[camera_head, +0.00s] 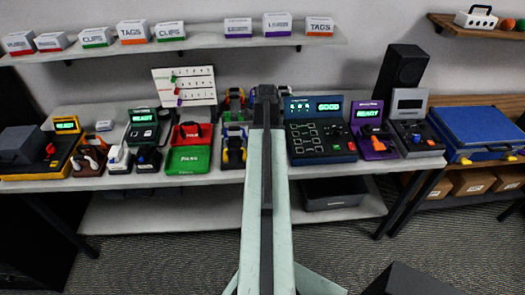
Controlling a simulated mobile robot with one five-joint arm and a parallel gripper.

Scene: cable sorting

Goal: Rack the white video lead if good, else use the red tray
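My arm reaches forward over the bench, and its dark end, my gripper (268,92), is small and seen from behind, so its fingers cannot be made out. A tester (322,130) just right of it has a lit screen reading GOOD. I cannot make out a white video lead in or near the tester; my arm hides part of that area. A small red tray-like holder (192,134) stands left of my arm, behind a green one (188,161) with a label.
A purple device (375,143) and a grey one (414,135) stand right of the tester, then a blue case (477,130). Several devices fill the bench's left, including a yellow-and-black one (45,150). A shelf (230,41) with labelled boxes hangs above. A black speaker (402,70) stands behind.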

